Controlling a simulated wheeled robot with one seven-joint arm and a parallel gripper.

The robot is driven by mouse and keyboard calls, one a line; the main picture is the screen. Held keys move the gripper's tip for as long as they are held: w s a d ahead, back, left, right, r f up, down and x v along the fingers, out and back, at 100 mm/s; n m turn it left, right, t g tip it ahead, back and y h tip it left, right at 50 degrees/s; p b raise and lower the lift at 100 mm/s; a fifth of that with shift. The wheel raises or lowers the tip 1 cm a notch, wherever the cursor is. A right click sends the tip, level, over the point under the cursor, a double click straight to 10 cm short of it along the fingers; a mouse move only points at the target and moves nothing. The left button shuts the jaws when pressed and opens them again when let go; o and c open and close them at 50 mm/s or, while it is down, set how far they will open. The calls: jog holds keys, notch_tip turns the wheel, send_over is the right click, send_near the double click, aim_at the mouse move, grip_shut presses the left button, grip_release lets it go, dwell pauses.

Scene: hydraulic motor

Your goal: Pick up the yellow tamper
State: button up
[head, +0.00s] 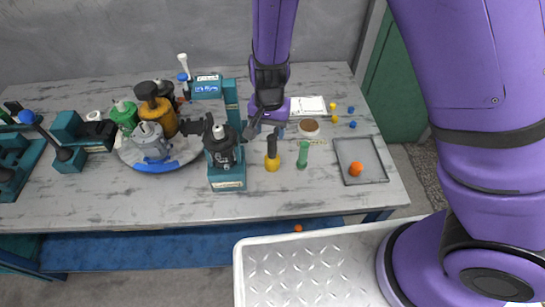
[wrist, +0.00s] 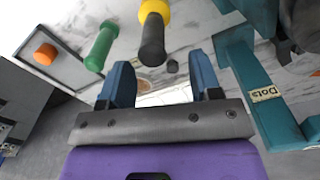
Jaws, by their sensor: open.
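The yellow tamper (head: 272,162) stands on the table with its black handle up, between the teal press stand and a green tamper. It also shows in the wrist view (wrist: 154,14), upside down in that picture, with its black handle toward my gripper. My gripper (head: 255,127) is open and empty, behind and slightly left of the tamper in the head view. In the wrist view, its two blue fingers (wrist: 158,66) are spread apart, with the tamper's black handle beyond them. I cannot tell the exact distance between fingers and handle.
A green tamper (head: 302,155) stands close on the right. A teal stand holding a black part (head: 227,183) is close on the left. A round brown-topped item (head: 309,126) is behind. A grey tray (head: 378,150) with an orange piece (head: 355,169) lies at the right.

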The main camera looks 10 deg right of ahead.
aim_at(272, 136)
jog(key=shift+s+d+f, duration=0.15)
jog(key=shift+f, duration=1.15)
jog(key=shift+s+d+f, duration=0.1)
jog(key=shift+d+f, duration=0.05)
jog(key=shift+f, duration=1.15)
jog(key=c, duration=1)
jog(key=shift+r, duration=0.1)
